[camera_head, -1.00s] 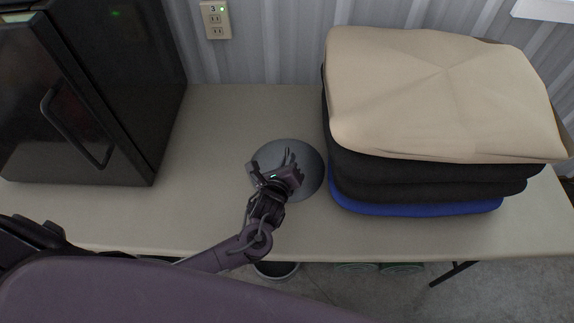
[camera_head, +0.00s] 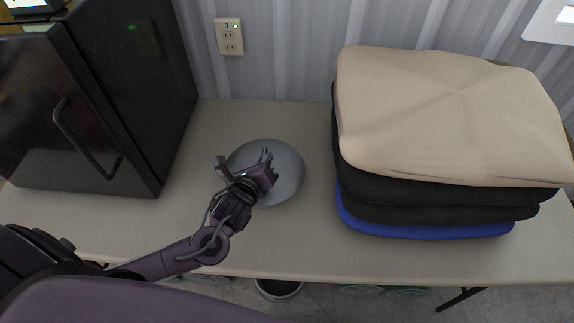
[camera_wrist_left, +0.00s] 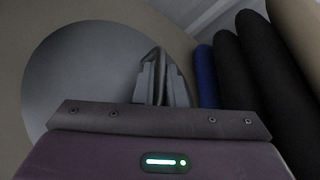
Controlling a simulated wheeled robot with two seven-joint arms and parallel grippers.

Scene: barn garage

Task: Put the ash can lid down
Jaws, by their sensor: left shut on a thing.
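The ash can lid (camera_head: 288,178) is a round grey disc over the table, between the black fridge and the cushion stack. My left gripper (camera_head: 268,160) is above it, shut on its handle. In the left wrist view the lid (camera_wrist_left: 75,75) fills the left and middle, and the gripper's fingers (camera_wrist_left: 162,85) are closed on a thin upright grip on it. I cannot tell whether the lid touches the table. My right gripper is not in view.
The beige table (camera_head: 180,225) has free room around the lid. A black fridge (camera_head: 80,110) stands left, and stacked cushions (camera_head: 440,120) stand right. A corrugated wall with an outlet (camera_head: 229,37) is behind. A dark round can (camera_head: 279,288) is on the floor below the front edge.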

